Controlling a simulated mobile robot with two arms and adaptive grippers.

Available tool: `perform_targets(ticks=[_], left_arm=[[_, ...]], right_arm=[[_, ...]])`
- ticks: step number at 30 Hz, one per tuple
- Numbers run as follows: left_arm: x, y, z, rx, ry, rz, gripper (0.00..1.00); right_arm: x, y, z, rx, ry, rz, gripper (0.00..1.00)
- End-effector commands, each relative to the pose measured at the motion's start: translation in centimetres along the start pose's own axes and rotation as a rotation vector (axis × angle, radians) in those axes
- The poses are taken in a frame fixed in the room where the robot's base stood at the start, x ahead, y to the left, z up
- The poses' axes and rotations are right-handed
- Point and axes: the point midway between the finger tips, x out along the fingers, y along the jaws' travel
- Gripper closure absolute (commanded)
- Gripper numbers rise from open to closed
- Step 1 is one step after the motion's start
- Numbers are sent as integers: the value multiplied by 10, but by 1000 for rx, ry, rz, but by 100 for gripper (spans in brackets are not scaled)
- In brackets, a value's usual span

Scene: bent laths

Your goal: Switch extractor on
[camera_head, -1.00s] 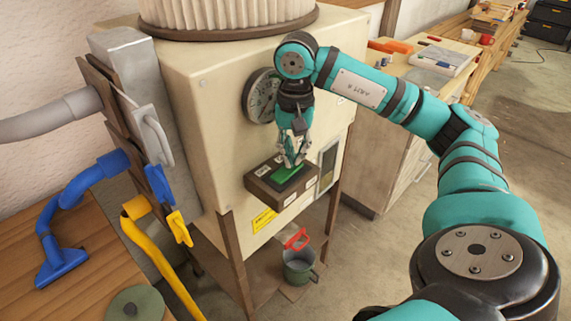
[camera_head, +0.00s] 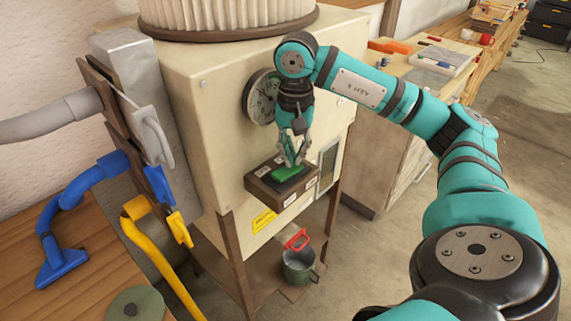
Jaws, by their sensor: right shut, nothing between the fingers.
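The extractor is a cream cabinet (camera_head: 225,110) with a pleated filter (camera_head: 228,12) on top. On its front a brown switch box (camera_head: 268,188) carries a green switch (camera_head: 283,174), which looks bright green. My right gripper (camera_head: 294,161) points down at the switch. Its fingers are shut and empty, with the tips at or just above the far part of the green switch; I cannot tell if they touch. The fingers hide part of the switch. My left gripper is out of view.
A round gauge (camera_head: 260,96) sits right behind my right gripper. A bucket (camera_head: 299,264) stands below. A workbench (camera_head: 390,140) is at the right.

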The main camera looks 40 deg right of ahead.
Motion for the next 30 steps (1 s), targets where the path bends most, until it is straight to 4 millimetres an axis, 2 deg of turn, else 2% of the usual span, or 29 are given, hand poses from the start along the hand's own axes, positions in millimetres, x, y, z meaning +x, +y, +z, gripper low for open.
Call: perform_targets(ticks=[1, 18, 30], left_arm=[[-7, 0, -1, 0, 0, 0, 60], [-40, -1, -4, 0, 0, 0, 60], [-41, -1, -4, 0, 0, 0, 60]], right_arm=[[-8, 0, 0, 0, 0, -1, 100], [-55, 0, 0, 1, 2, -4, 100], [-58, 0, 0, 1, 2, -3, 100]])
